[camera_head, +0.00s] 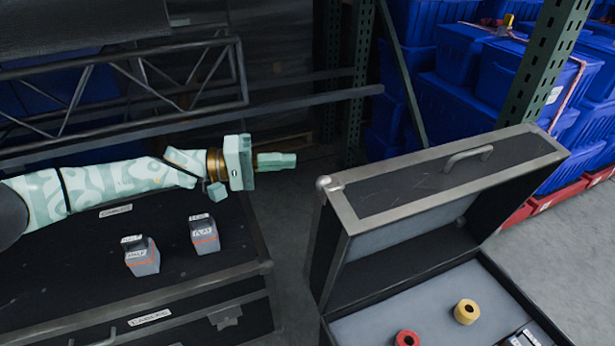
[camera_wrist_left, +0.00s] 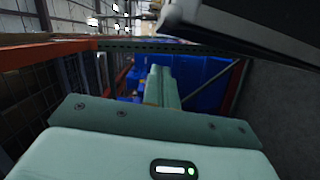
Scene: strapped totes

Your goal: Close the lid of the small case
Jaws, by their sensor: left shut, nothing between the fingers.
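The small case (camera_head: 345,265) stands open at the lower right of the head view. Its lid is raised and leans over the back of the base, with a handle (camera_head: 468,157) on its upper side. My left gripper (camera_head: 292,160) is shut and empty, level with the lid and a little to its left, apart from it. In the left wrist view its fingers (camera_wrist_left: 160,85) are together, and a dark panel with a light metal edge (camera_wrist_left: 180,15), likely the lid, shows at the upper right. My right gripper is not in view.
A yellow roll (camera_head: 466,311) and a red roll (camera_head: 406,338) lie in the case. Two small grey boxes (camera_head: 142,256) (camera_head: 204,233) stand on a large dark case (camera_head: 80,275) under my left arm. Blue totes (camera_head: 455,55) and a green rack post (camera_head: 535,65) stand behind. Floor shows between the cases.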

